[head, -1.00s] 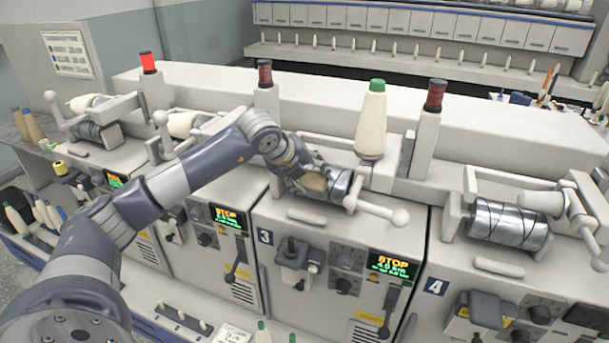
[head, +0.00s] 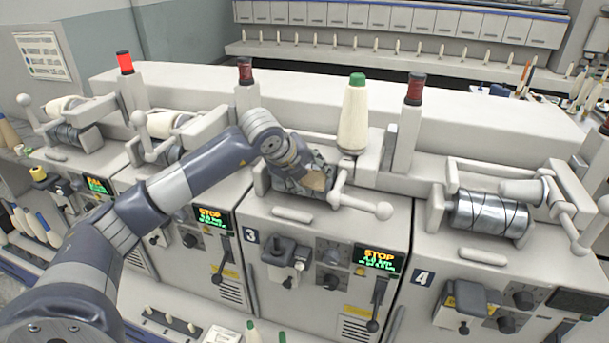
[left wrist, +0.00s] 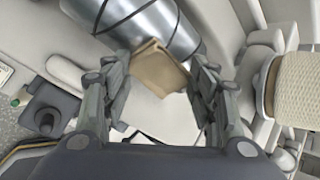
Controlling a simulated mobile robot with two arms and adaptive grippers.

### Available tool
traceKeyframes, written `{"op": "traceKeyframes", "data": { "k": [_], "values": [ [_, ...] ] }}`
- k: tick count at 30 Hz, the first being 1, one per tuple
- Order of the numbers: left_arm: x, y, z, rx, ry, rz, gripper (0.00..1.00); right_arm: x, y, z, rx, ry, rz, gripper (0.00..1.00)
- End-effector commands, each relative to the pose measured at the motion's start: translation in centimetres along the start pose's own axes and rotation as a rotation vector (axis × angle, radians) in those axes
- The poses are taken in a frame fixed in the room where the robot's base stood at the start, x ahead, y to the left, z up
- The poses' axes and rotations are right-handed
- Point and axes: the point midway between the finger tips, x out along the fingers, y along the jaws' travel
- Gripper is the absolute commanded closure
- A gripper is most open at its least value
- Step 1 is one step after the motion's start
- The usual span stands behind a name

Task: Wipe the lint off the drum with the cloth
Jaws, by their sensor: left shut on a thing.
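My left gripper (head: 308,172) is at the winding drum of station 3, and its fingers hold a folded tan cloth (head: 319,181). In the left wrist view the cloth (left wrist: 158,68) sits between the fingertips of the gripper (left wrist: 160,85). The shiny metal drum (left wrist: 165,22) with dark grooves lies just beyond, and the cloth overlaps its near edge in the picture. I cannot tell whether cloth and drum touch. In the head view my gripper hides most of this drum. I can make out no lint. My right gripper is not in view.
A cream cone with a green tip (head: 354,115) stands behind the drum, and a white ball-ended lever (head: 382,210) juts out at its right. Signal posts (head: 408,125) rise behind the stations. Station 4's drum (head: 488,214) is uncovered at the right.

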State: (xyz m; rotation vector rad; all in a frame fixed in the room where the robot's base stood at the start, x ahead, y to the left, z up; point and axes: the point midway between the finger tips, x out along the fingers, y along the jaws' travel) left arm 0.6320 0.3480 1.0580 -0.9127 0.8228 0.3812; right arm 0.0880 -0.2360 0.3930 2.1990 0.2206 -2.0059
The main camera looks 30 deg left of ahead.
Motion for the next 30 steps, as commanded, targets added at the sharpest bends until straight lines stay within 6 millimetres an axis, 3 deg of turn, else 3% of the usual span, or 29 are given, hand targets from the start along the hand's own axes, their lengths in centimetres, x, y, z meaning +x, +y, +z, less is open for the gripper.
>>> {"op": "traceKeyframes", "data": {
  "k": [30],
  "values": [
    [-0.6, 3.0, 2.8, -0.001, -0.001, 0.003, 0.65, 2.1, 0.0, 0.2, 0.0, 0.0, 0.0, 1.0]
  ]
}}
